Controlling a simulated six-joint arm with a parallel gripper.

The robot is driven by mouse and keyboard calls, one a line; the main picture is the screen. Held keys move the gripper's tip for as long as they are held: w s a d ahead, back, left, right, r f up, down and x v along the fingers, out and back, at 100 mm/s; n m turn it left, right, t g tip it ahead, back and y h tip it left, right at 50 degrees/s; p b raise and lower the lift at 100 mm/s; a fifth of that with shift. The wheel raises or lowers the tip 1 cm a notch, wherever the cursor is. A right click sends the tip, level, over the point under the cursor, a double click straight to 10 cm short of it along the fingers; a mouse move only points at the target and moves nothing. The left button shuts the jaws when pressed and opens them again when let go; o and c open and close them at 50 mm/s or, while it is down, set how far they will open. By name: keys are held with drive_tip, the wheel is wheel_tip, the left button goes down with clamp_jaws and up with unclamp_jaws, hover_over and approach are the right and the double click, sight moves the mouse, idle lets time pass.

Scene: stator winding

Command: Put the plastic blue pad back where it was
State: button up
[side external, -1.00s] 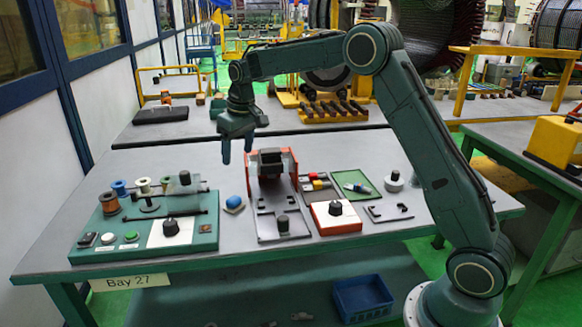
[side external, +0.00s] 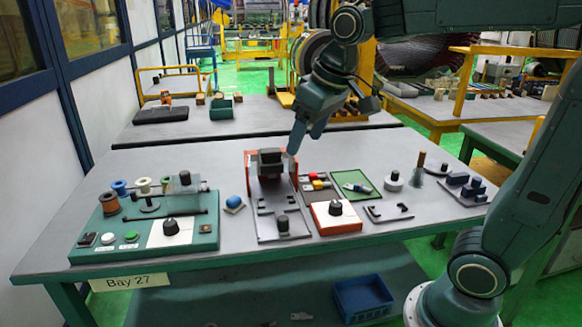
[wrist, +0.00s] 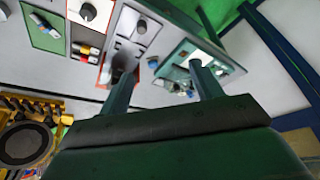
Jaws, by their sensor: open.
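A small blue piece (side external: 233,201), which looks like the blue pad, rests on a small pale base on the bench, between the green winding board and the red-backed fixture. It also shows small in the wrist view (wrist: 153,63). My gripper (side external: 307,138) is raised above the bench, near the back right of the red-backed fixture (side external: 283,223). It is open and empty, well to the right of the blue piece. In the wrist view its two fingers (wrist: 161,58) stand apart with nothing between them.
The green board (side external: 203,235) with spools stands at the left. Blue blocks (side external: 473,190) sit far right.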

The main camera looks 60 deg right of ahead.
drive_tip(key=s+f, duration=0.2)
drive_tip(key=s, duration=0.5)
drive_tip(key=s+a+f+t, duration=0.1)
drive_tip(key=s+f, duration=0.2)
drive_tip(key=s, duration=0.5)
drive_tip(key=shift+a, duration=0.25)
